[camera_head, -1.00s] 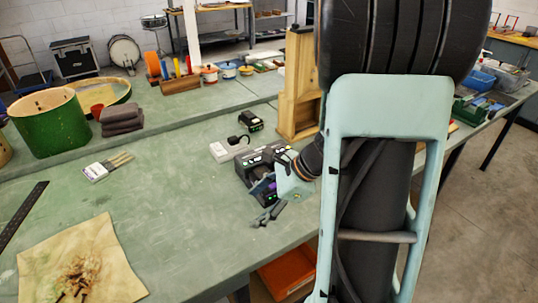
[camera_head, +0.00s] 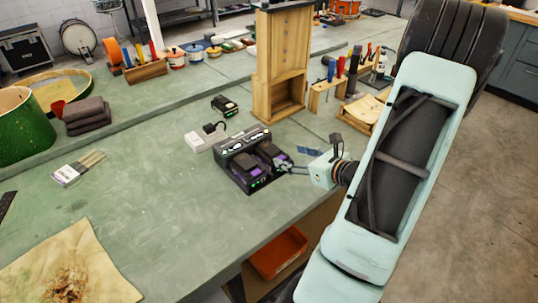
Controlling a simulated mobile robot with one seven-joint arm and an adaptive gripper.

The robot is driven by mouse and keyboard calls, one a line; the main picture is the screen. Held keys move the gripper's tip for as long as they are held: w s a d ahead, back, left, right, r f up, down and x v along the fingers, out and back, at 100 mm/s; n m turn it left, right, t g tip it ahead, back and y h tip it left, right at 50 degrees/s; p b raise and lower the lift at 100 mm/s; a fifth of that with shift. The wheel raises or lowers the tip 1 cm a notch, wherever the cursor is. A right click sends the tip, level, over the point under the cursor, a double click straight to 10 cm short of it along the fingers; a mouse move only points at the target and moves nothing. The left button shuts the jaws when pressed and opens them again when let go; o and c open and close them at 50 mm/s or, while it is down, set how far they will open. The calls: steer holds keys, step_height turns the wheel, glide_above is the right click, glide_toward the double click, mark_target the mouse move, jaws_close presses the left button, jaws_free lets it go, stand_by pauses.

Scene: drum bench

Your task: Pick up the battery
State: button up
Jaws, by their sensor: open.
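A dark charger (camera_head: 231,150) stands on the green bench with small green lights. Two dark block-shaped batteries sit in it, a left battery (camera_head: 247,168) and a right battery (camera_head: 273,154). Another black block with a green marking (camera_head: 225,106), which looks like a battery, lies alone on the bench behind the charger. My gripper (camera_head: 297,161) is open at the charger's right side, pointing left toward the right battery. Its fingertips are close to that battery; whether they touch it I cannot tell.
A white power strip (camera_head: 206,140) with a black plug lies left of the charger. A wooden cabinet (camera_head: 281,65) stands behind, with a tool rack (camera_head: 327,97) to its right. An orange bin (camera_head: 278,252) is below the bench edge.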

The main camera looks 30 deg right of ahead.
mark_target(271, 149)
steer(key=x, duration=1)
steer(key=shift+w+f+p, duration=0.25)
steer(key=shift+w+p, duration=0.05)
steer(key=shift+c, duration=0.2)
steer(key=c, duration=1.4)
steer(key=shift+r, duration=0.1)
steer(key=shift+s, duration=0.1)
steer(key=shift+s+r, duration=0.4)
steer(key=shift+r, duration=0.1)
steer(key=v, duration=0.9)
steer(key=r+v, duration=0.1)
steer(key=v, duration=0.4)
steer(key=shift+s+r, duration=0.15)
